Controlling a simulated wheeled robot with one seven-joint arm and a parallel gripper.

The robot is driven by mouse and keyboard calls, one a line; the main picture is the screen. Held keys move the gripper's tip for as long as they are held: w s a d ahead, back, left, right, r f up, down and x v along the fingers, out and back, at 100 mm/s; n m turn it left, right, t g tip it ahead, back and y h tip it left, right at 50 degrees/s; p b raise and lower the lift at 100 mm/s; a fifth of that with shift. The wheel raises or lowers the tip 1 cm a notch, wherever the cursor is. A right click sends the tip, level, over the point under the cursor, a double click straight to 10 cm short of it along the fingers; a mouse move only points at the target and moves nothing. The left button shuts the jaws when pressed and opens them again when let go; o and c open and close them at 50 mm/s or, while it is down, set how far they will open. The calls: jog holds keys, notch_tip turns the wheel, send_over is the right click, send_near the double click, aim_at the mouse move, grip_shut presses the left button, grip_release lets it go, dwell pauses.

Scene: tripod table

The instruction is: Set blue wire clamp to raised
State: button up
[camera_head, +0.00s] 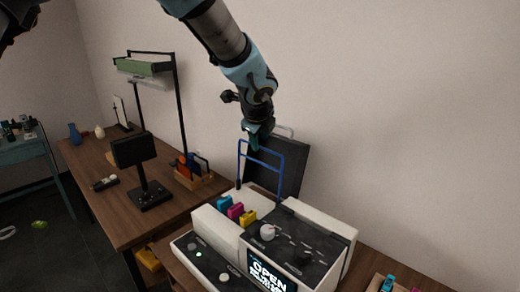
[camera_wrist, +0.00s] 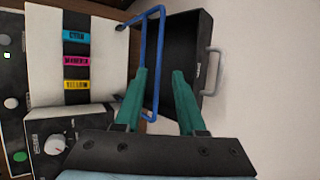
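The blue wire clamp (camera_head: 281,172) is a bent blue wire frame standing up from the back of the white and black machine (camera_head: 335,228). In the wrist view the clamp (camera_wrist: 160,45) shows as a U-shaped wire. My gripper (camera_head: 253,141) is at the clamp's top bar in the head view. In the wrist view my gripper (camera_wrist: 160,71) has its two green fingers apart, with the clamp's bar running between them in the picture. Nothing is clearly pinched, and I cannot tell whether a finger touches the wire. The left finger hides part of the clamp.
Cyan, magenta and yellow tabs (camera_head: 235,211) sit on the machine below the clamp. A dark panel or case with a grey handle (camera_wrist: 209,72) stands behind the clamp near the wall. A wooden table (camera_head: 100,200) with a black stand (camera_head: 150,190) lies left.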

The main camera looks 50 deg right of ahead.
jog(key=v, duration=0.5)
jog(key=shift+s+a+r+b, duration=0.1)
jog(key=shift+a+r+b, duration=0.1)
jog(key=shift+r+b, duration=0.15)
